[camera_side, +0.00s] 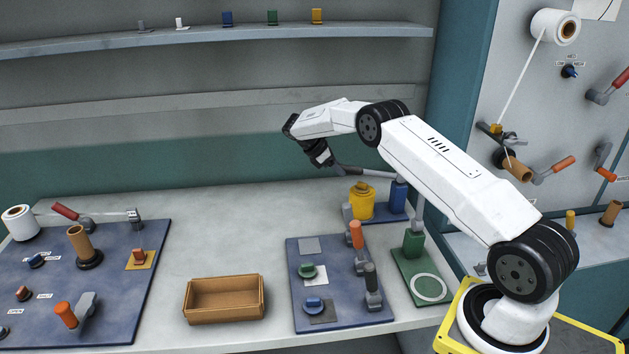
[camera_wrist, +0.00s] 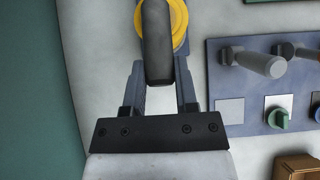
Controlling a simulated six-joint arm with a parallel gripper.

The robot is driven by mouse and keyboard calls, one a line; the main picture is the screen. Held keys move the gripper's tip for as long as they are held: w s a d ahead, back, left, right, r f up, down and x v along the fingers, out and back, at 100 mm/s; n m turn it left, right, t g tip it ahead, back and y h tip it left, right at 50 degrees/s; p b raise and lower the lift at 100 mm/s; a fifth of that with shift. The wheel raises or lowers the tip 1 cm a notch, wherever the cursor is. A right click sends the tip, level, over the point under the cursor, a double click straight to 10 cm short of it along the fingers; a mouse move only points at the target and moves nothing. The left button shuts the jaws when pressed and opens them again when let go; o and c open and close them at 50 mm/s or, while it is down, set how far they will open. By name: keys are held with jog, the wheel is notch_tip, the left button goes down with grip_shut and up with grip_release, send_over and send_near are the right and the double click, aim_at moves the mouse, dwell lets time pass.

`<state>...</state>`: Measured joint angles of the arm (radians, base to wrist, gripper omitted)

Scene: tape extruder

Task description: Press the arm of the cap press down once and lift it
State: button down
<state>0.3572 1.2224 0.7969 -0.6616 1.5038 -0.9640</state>
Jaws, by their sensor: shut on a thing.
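The cap press stands at the back right of the bench, with a blue post (camera_side: 398,195) on a blue base. A yellow capped pot (camera_side: 361,204) stands on that base, and part of it shows in the wrist view (camera_wrist: 178,22). The press arm (camera_side: 365,171) reaches left from the post, above the pot and close to level. Its dark grip (camera_wrist: 157,45) shows in the wrist view. My gripper (camera_side: 325,161) is shut on the end of the arm, with one finger on each side of the grip in the wrist view (camera_wrist: 160,78).
A blue panel (camera_side: 335,262) with upright levers and knobs lies in front of the press. A green stand (camera_side: 414,243) is to its right. An open brown box (camera_side: 224,299) and another control panel (camera_side: 105,290) are to the left. The bench left of the press is clear.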

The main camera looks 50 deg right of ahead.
jog(key=shift+w+a+f, duration=0.1)
jog(key=shift+f, duration=0.65)
jog(key=shift+w+a+f, duration=0.1)
jog(key=shift+f, duration=0.65)
jog(key=shift+c, duration=1.5)
grip_release()
jog(key=v, duration=0.6)
jog(key=shift+w+a+r, duration=0.15)
jog(key=shift+r, duration=0.2)
